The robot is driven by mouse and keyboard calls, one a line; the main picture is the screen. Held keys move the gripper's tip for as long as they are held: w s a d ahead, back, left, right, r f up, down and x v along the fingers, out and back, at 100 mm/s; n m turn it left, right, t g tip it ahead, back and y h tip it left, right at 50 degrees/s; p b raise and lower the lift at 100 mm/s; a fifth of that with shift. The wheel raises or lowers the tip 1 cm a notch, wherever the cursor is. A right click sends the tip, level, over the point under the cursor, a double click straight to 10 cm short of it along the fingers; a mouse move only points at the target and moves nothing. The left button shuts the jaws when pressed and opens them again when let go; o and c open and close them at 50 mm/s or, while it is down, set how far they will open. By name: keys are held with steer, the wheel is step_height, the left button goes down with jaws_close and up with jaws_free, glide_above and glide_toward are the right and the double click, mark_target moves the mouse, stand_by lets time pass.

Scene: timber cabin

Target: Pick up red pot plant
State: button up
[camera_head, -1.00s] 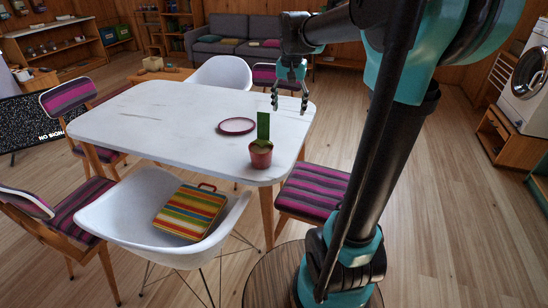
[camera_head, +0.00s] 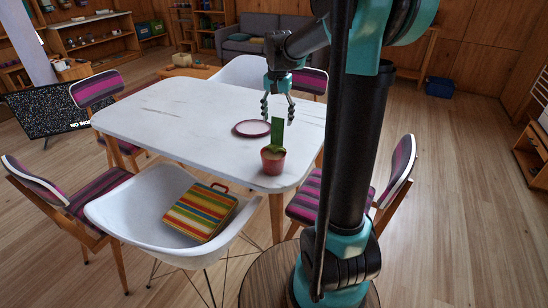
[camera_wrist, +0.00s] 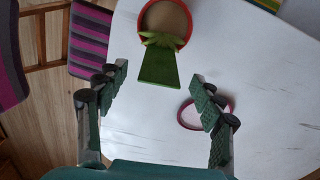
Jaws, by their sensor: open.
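The red pot plant (camera_head: 273,160) stands upright on the white table near its front right corner, with a flat green cactus-like stem rising from it. In the wrist view, the red pot (camera_wrist: 183,40) is at the top middle, with its green stem pointing towards my gripper. My gripper (camera_head: 277,108) is open and empty above the table, behind and above the plant in the head view. In the wrist view, its two fingers (camera_wrist: 158,98) are spread wide, with the stem's end between their lines and the pot beyond the fingertips.
A dark pink plate (camera_head: 252,128) lies on the white table (camera_head: 175,120), left of the plant. A white chair (camera_head: 130,205) holding a striped case (camera_head: 200,211) stands in front. A striped-seat chair (camera_head: 400,170) is at the right. The table's left half is clear.

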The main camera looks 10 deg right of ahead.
mark_target(277, 128)
steer(key=shift+s+a+f, duration=0.1)
steer(key=shift+f, duration=2.7)
steer(key=shift+c, duration=0.6)
jaws_close()
